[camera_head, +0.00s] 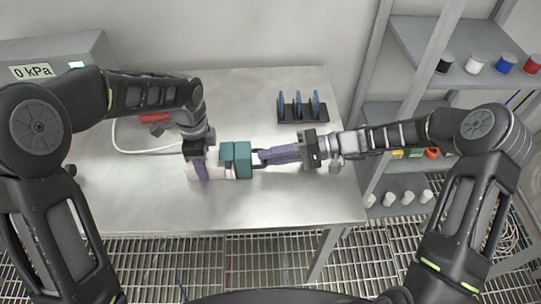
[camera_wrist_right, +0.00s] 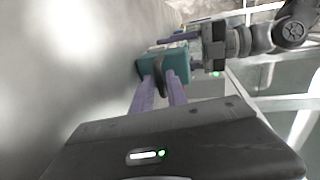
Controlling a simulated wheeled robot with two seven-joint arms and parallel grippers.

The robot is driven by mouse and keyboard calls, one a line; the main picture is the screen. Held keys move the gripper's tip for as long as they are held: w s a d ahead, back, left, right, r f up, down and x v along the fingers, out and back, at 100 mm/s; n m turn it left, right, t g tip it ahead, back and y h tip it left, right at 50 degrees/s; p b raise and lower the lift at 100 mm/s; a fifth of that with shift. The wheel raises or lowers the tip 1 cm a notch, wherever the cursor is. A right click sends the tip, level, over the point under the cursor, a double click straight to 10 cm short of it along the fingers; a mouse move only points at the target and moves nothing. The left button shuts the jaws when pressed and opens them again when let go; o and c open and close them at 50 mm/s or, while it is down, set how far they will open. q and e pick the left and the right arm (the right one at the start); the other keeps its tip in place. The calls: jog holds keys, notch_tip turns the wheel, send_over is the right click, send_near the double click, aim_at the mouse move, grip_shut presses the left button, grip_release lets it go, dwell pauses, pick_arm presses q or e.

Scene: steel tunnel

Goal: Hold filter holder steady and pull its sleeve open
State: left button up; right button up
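The filter holder lies on the steel table, with a pale body (camera_head: 219,171) and a teal sleeve (camera_head: 243,160) at its right end. My left gripper (camera_head: 199,172) comes down across the pale body, its purple fingers around it; it looks shut on the holder. My right gripper (camera_head: 262,157) reaches in level from the right. In the right wrist view its purple fingers (camera_wrist_right: 161,82) stand on both sides of a dark handle (camera_wrist_right: 158,77) in front of the teal sleeve (camera_wrist_right: 179,64), and seem closed on it. The exact finger contact is small and partly hidden.
A grey box (camera_head: 60,52) reading 0 kPa stands at the back left. A red item (camera_head: 155,117) and a white hose (camera_head: 120,146) lie behind my left arm. A dark rack (camera_head: 303,110) with blue plates stands at the back right. Shelves rise at right; the table front is clear.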

grip_shut()
jog(key=shift+d, duration=0.15)
dwell(0.9)
